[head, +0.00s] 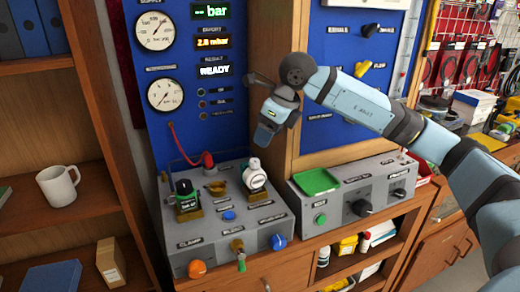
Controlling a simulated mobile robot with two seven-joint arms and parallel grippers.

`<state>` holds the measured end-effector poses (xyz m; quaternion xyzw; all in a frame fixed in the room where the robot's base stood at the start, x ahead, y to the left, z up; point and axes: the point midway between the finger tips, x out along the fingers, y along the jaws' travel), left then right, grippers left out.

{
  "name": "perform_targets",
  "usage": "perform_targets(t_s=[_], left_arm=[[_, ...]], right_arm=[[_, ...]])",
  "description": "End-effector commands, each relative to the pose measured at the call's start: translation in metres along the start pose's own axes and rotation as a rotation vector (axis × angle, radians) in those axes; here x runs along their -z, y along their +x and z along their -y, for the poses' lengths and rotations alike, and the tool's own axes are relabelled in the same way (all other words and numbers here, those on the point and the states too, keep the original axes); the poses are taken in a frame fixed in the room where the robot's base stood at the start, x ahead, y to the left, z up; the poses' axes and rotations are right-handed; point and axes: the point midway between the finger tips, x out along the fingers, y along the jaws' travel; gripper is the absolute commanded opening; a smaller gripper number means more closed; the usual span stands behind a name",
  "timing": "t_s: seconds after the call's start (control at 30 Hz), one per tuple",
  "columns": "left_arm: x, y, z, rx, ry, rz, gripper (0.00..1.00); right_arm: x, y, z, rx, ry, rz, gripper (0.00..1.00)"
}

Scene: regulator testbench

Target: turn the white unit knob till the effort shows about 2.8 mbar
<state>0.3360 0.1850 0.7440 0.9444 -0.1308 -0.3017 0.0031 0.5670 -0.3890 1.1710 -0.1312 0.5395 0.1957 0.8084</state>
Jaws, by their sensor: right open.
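The white unit (255,178) stands upright at the back right of the grey testbench box, with a pale round top that is probably its knob. My right gripper (266,134) is open and empty. It is above and slightly right of the white unit, pointing down, with a gap between them in the picture. The amber effort display (212,43) on the blue panel reads about 2.8 mbar, in small digits. My left gripper is not in view.
A black and green unit (186,196) stands left of the white one, with a red-capped hose (207,159) behind. Orange and blue knobs line the box front. A grey box with a green tray (317,181) stands right. A wooden post (268,70) rises behind my gripper.

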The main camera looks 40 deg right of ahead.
Motion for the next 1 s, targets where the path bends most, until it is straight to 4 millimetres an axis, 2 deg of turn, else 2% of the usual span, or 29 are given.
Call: perform_targets(t_s=[0.1, 0.3, 1.0], left_arm=[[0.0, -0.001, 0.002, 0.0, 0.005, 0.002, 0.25], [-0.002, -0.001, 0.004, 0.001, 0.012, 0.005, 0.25], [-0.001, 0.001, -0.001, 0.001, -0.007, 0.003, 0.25]], right_arm=[[-0.001, -0.024, 0.0, 0.001, 0.0, 0.003, 0.55], [0.0, -0.046, 0.0, -0.001, 0.0, 0.001, 0.55], [0.0, -0.05, 0.0, -0.001, 0.0, 0.0, 0.55]])
